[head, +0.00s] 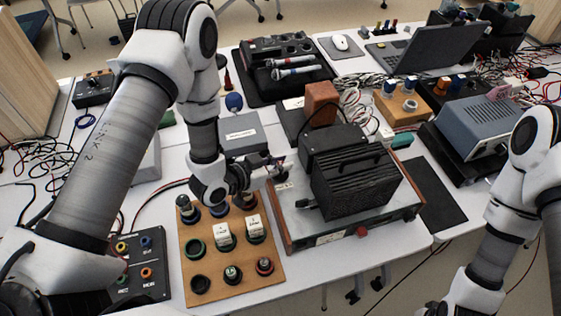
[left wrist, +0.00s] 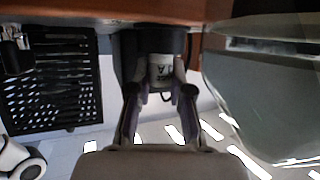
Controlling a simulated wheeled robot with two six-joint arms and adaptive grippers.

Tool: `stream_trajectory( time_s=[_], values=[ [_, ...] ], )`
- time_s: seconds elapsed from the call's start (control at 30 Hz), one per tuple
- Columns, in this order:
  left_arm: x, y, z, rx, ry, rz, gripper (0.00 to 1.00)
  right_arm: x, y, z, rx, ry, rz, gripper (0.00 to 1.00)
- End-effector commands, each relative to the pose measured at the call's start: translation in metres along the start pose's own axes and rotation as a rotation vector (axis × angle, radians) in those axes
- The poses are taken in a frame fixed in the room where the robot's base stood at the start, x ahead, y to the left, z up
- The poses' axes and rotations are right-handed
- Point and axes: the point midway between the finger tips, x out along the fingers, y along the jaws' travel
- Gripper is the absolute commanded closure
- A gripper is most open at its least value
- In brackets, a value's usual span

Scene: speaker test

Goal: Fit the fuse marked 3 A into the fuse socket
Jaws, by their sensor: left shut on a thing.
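In the left wrist view my left gripper (left wrist: 160,92) is shut on a pale cylindrical fuse (left wrist: 162,72). An "A" shows on it; the rest of its marking is too small to read. The fuse's far end meets a dark round part (left wrist: 155,40) by a wooden edge; I cannot tell whether it sits inside. In the head view my left gripper (head: 272,172) is at the left rear of a grey apparatus with a black ribbed block (head: 355,180); the fuse there is hardly visible. My right arm shows at the right, its gripper out of frame.
A wooden board (head: 240,292) with several round holders, some bearing fuses and white tags, lies below my left arm. A black terminal panel (head: 140,270) is left of it. A blue-grey instrument (head: 480,125), a laptop (head: 425,50) and cables crowd the table's back and right.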

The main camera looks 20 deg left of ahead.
Motion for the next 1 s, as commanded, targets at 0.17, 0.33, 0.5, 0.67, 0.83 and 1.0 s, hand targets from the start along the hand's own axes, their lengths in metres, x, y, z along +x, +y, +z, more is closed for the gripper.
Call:
stream_trajectory(
  time_s=[0.17, 0.33, 0.5, 0.67, 0.83, 1.0],
  values=[
    [0.002, 0.000, 0.005, 0.000, 0.000, 0.000, 1.00, 0.005, 0.000, 0.000, 0.000, 0.000, 0.000, 1.00],
    [0.002, 0.000, 0.005, 0.000, 0.000, 0.000, 0.55, 0.005, 0.000, 0.000, 0.000, 0.000, 0.000, 1.00],
    [0.002, 0.000, 0.005, 0.000, 0.000, 0.000, 0.55, 0.005, 0.000, 0.000, 0.000, 0.000, 0.000, 1.00],
    [0.000, 0.000, 0.001, 0.000, 0.000, 0.000, 0.55, 0.001, 0.000, 0.000, 0.000, 0.000, 0.000, 1.00],
    [-0.022, -0.002, 0.001, -0.005, -0.001, -0.004, 0.55, 0.005, 0.000, 0.000, 0.000, 0.000, 0.000, 1.00],
    [-0.068, -0.002, 0.001, -0.010, 0.002, -0.006, 0.55, 0.011, 0.000, 0.000, 0.000, 0.000, 0.000, 1.00]
  ],
)
